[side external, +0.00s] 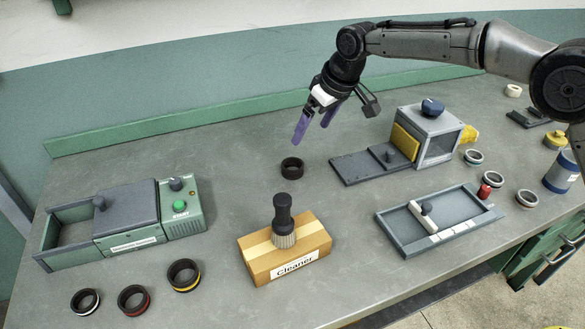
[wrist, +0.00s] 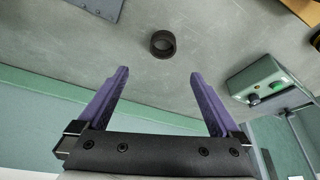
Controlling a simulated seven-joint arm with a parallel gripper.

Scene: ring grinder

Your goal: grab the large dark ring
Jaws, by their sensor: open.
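The plain dark ring (side external: 292,168) lies flat on the grey bench, behind the Cleaner block in the side view. In the wrist view the same dark ring (wrist: 163,44) sits beyond my fingertips, roughly midway between them. My gripper (side external: 318,128) is in the air above the bench, up and slightly right of the ring in the side view. Its two purple fingers are spread and nothing is between them. In the wrist view my gripper (wrist: 159,74) is also open and empty, apart from the ring.
A wooden Cleaner block (side external: 285,246) with an upright dark-handled brush stands in front of the ring. A green START machine (side external: 181,205) is at left, with three colour-banded rings (side external: 134,300) before it. A grey machine (side external: 428,133) and a tray (side external: 440,222) are at right. Bench around the ring is clear.

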